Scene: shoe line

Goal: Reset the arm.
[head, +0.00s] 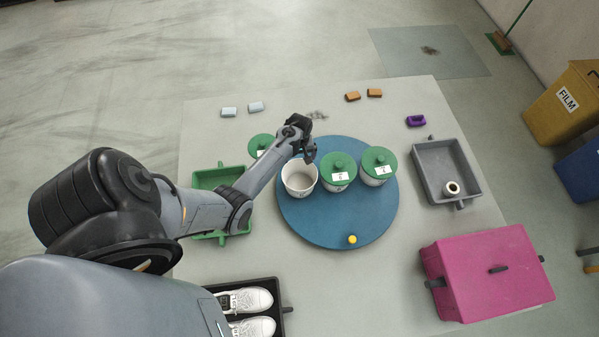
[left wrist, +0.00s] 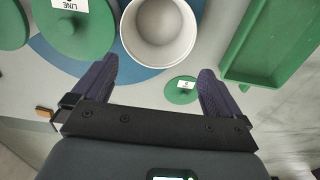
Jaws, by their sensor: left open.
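My left gripper (head: 307,150) is open and empty, above the far-left edge of the blue round table (head: 330,235). In the left wrist view its two fingers (left wrist: 157,68) are spread apart with nothing between them. An open white pot (head: 299,187) stands just in front of it on the blue disc; the pot also shows in the left wrist view (left wrist: 158,30). My right gripper is not in view.
Two green-lidded pots (head: 338,164) (head: 379,160) stand on the disc, with a yellow knob (head: 352,239) near its front. A grey tray (head: 430,183) holds a white roll. A pink box (head: 490,275), green tray (head: 212,179) and shoe tray (head: 284,292) surround it. Small blocks lie behind.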

